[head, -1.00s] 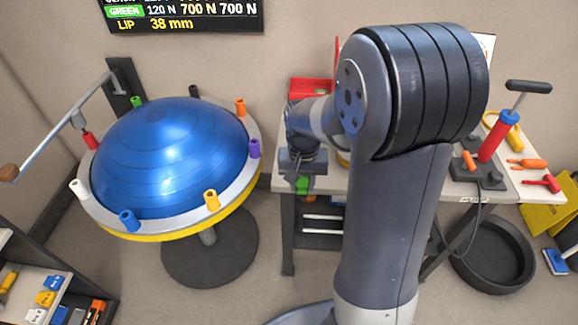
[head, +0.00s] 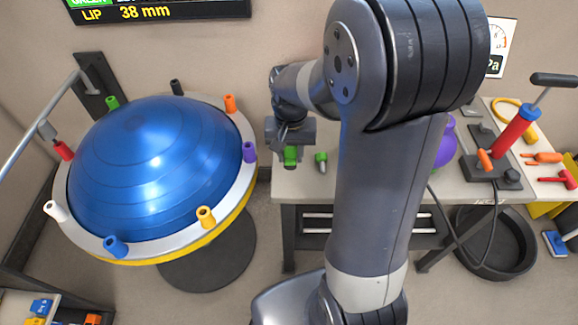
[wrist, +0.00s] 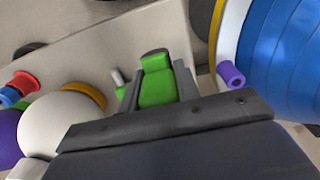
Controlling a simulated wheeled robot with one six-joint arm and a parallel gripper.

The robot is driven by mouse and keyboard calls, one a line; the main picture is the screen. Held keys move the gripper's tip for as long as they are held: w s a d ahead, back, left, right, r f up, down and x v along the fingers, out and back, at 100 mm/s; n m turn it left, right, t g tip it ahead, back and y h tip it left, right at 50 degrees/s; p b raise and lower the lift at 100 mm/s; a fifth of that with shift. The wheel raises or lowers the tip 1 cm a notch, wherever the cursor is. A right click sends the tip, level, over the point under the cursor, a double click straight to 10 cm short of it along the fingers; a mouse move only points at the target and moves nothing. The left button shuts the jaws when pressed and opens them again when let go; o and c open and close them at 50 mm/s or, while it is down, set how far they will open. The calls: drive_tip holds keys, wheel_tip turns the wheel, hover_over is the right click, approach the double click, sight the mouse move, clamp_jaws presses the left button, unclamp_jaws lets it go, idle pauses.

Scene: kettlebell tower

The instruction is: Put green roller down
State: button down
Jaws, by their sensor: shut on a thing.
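The green roller (head: 290,155) is in my gripper (head: 290,158), at the left part of the workbench (head: 300,190). In the wrist view the roller (wrist: 157,84) sits between the two grey fingers of my gripper (wrist: 158,88), which are shut on it. I cannot tell whether the roller touches the bench top. A second small green piece with a grey end (head: 321,161) stands on the bench just right of my gripper; it also shows beside the left finger in the wrist view (wrist: 121,92).
A blue dome (head: 155,165) on a pale ring with coloured pegs stands left of the bench; its purple peg (head: 249,152) is nearest my gripper. A purple ball (head: 445,150) and a red pump (head: 515,130) are farther right. The bench front near my gripper is clear.

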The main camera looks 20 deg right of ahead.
drive_tip(key=shift+f, duration=2.85)
drive_tip(key=shift+b, duration=0.3)
drive_tip(key=shift+f, duration=0.2)
drive_tip(key=c, duration=1.1)
unclamp_jaws()
drive_tip(key=shift+o, duration=0.2)
drive_tip(key=shift+r, duration=0.15)
wheel_tip(320, 180, up, 12)
drive_tip(key=shift+r+p, duration=0.1)
drive_tip(key=shift+p, duration=0.75)
